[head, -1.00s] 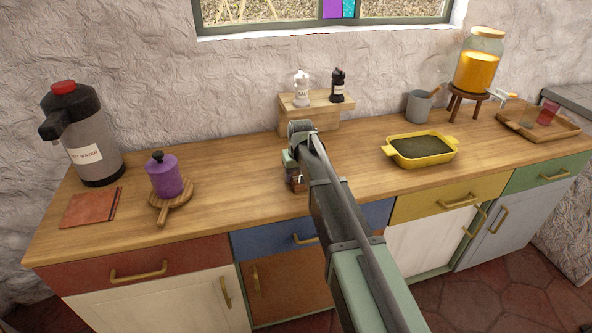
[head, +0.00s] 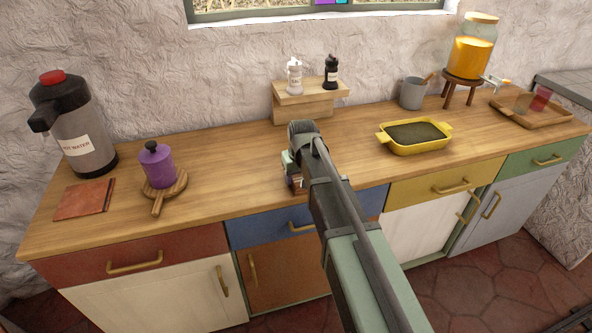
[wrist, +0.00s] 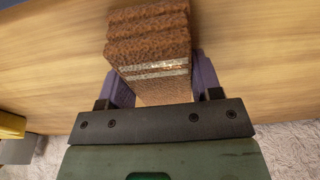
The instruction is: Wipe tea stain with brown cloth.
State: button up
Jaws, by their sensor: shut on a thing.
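The brown cloth (wrist: 148,50) is folded in several layers, with pale stripes across its near face, in the wrist view. My gripper (wrist: 160,88) has its purple-grey fingers on both sides of the cloth and is shut on it. In the head view my gripper (head: 291,178) is over the middle of the wooden counter (head: 225,190), near its front edge. My arm hides most of the gripper, and only a small bit of brown shows there. I see no tea stain in either view; the counter behind my arm is hidden.
On the left are a hot water dispenser (head: 80,130), a reddish-brown flat item (head: 84,199) and a purple canister (head: 158,168) on a round board. A shelf (head: 305,100) with two shakers, a yellow dish (head: 400,147), a grey mug (head: 411,93) and a drink jar (head: 472,55) stand behind and right.

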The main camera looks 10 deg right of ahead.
jog(key=shift+s+f, duration=0.1)
jog(key=shift+s, duration=0.1)
jog(key=shift+w, duration=0.1)
jog(key=shift+w+a, duration=0.15)
jog(key=shift+w, duration=1.65)
jog(key=shift+w+a, duration=0.2)
jog(key=shift+w, duration=1.6)
jog(key=shift+w+a, duration=0.15)
jog(key=shift+w, duration=1.65)
jog(key=shift+s, duration=0.1)
jog(key=shift+s+d, duration=0.15)
jog(key=shift+s, duration=1.65)
jog(key=shift+s+d, duration=0.15)
jog(key=shift+s, duration=1.95)
jog(key=shift+s+d, duration=0.15)
jog(key=shift+s, duration=1.4)
jog(key=shift+w, duration=0.1)
